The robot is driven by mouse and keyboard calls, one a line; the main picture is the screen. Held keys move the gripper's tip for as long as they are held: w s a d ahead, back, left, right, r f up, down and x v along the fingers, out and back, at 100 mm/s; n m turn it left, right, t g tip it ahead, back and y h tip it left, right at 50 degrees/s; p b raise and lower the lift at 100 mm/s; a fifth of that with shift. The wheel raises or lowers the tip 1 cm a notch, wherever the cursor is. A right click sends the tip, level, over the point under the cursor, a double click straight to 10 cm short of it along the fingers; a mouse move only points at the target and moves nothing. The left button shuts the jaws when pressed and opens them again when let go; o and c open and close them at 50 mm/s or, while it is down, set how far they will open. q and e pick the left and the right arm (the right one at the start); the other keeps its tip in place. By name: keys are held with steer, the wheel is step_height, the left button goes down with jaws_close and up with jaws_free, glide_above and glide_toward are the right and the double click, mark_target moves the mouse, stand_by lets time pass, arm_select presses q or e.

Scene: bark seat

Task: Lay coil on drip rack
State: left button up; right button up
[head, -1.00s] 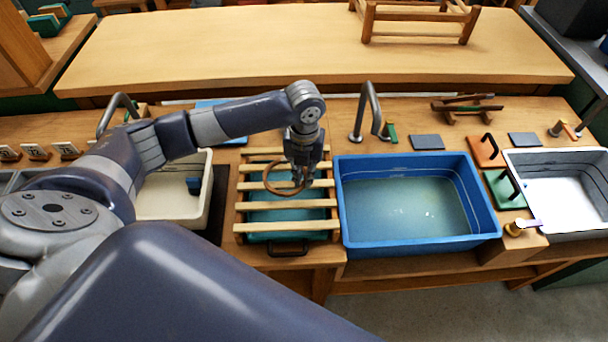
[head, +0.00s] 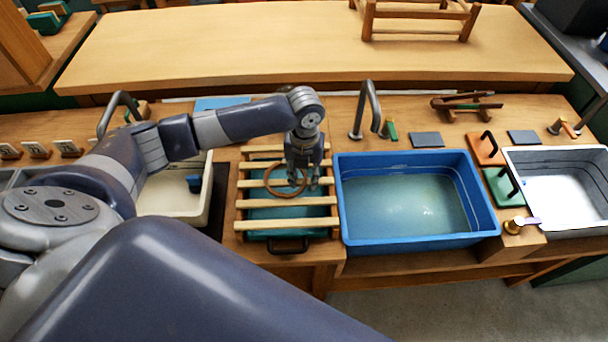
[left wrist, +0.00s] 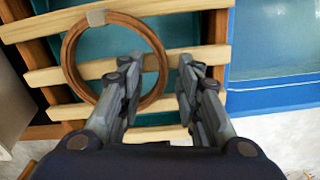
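The coil, a brown ring with a pale tie, lies across the wooden slats of the drip rack; in the head view the coil (head: 268,180) shows left of the gripper, and in the left wrist view the coil (left wrist: 70,62) looks flat. The drip rack (head: 255,203) has pale slats over a teal tray. My left gripper (head: 302,184) is just above the rack at the coil's right side. My right gripper is out of view.
A blue tub of water (head: 420,244) stands right of the rack. A cream basin (head: 165,208) is on the left, partly behind my arm. A tap (head: 372,105) rises behind the tub. A grey basin of white liquid (head: 580,232) is far right.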

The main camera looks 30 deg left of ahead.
arm_select(q)
step_height(320, 180, up, 12)
steer(key=b, duration=0.2)
stand_by(0.6)
